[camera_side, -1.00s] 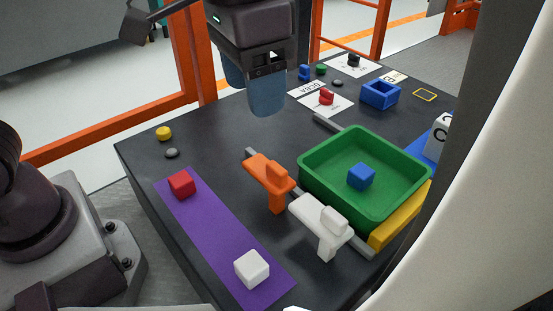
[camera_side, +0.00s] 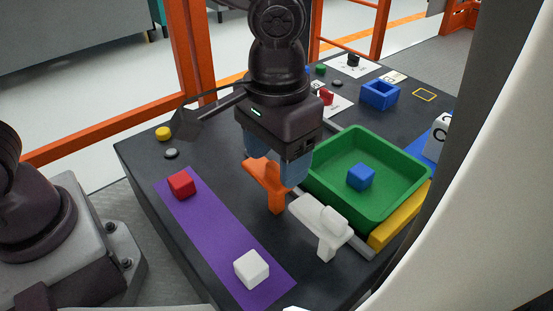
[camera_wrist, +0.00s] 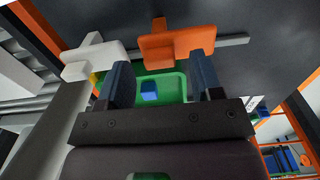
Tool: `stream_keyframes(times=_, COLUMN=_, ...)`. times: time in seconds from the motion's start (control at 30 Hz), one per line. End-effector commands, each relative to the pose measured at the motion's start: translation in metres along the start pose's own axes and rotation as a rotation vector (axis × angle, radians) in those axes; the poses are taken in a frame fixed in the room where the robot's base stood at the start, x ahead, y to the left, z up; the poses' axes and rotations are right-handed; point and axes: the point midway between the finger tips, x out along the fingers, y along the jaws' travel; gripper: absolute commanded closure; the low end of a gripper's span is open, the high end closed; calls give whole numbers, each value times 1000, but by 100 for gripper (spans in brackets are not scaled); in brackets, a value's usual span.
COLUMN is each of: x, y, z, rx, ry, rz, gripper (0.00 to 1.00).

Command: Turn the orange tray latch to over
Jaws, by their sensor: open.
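The orange latch (camera_side: 274,197) stands at the near left side of the green tray (camera_side: 402,201), its upper part partly hidden by my gripper. My gripper (camera_side: 276,174) is open right at the latch, pointing down, with a blue finger toward each end of its bar. In the wrist view the orange latch (camera_wrist: 178,42) lies just beyond and partly between the open fingertips (camera_wrist: 162,72). I cannot tell whether the fingers touch it. The green tray shows between the fingers, with a blue cube (camera_side: 361,177) inside it.
A white latch (camera_side: 321,220) stands close to the right of the orange one, near my right finger. A yellow bar (camera_side: 400,215) lies along the tray's right side. A purple strip (camera_side: 222,234) holds a red cube (camera_side: 181,185) and a white cube (camera_side: 251,269).

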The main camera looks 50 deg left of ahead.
Motion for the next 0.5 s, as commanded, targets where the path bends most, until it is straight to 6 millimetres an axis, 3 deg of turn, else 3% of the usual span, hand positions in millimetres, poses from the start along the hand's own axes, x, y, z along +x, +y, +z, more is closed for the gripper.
stream_keyframes(times=0.13, x=12, y=0, z=0, rx=0, ry=-1, rz=0, gripper=40)
stream_keyframes(times=0.43, x=14, y=0, z=0, rx=0, ry=1, rz=0, gripper=40)
stream_keyframes(times=0.47, x=14, y=0, z=0, rx=0, ry=1, rz=0, gripper=43)
stream_keyframes(times=0.5, x=14, y=0, z=0, rx=0, ry=1, rz=1, gripper=52)
